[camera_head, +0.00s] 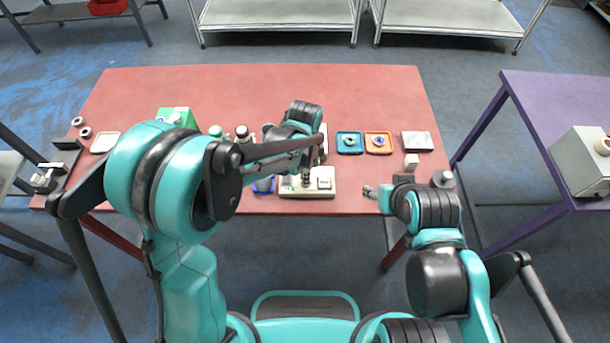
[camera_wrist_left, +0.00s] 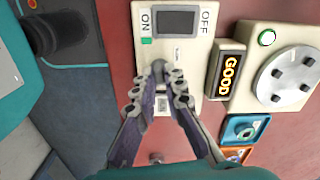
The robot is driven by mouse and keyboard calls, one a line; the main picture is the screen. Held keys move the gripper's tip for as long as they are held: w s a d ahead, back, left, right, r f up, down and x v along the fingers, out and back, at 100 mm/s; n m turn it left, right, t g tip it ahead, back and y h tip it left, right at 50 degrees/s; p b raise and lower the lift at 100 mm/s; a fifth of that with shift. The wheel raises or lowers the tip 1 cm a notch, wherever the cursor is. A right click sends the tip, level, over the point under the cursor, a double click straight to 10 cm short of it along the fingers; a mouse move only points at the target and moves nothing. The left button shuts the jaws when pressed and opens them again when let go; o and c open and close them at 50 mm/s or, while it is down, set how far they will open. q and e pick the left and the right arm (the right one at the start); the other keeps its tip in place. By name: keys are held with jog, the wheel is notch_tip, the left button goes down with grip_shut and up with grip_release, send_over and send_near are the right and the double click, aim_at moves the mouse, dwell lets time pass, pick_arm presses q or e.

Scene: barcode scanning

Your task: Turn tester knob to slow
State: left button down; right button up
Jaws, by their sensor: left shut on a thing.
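The beige tester (camera_head: 322,190) sits near the table's front edge in the head view. Its panel (camera_wrist_left: 185,52) fills the upper middle of the left wrist view, with ON and OFF marks, a dark window and a small green patch. My left gripper (camera_head: 306,179) reaches down over the tester. In the left wrist view its fingertips (camera_wrist_left: 159,78) are closed together against the panel, on the tester knob, which they mostly hide. The knob's setting cannot be read. My right gripper (camera_head: 370,192) is at the table's front edge, right of the tester, too small to judge.
A GOOD sign (camera_wrist_left: 226,72) and a beige unit with a round plate (camera_wrist_left: 287,80) stand beside the tester. A blue tray (camera_head: 349,143) and an orange tray (camera_head: 378,143) lie behind, to the right. My left arm hides part of the red table (camera_head: 240,85).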

pick_arm(q)
jog(key=n, duration=0.4)
jog(key=shift+n, duration=0.3)
jog(key=n, duration=0.3)
jog(key=shift+n, duration=0.3)
jog(key=n, duration=0.3)
jog(key=shift+n, duration=2.1)
jog(key=c, duration=1.6)
grip_release()
jog(key=shift+r, duration=0.1)
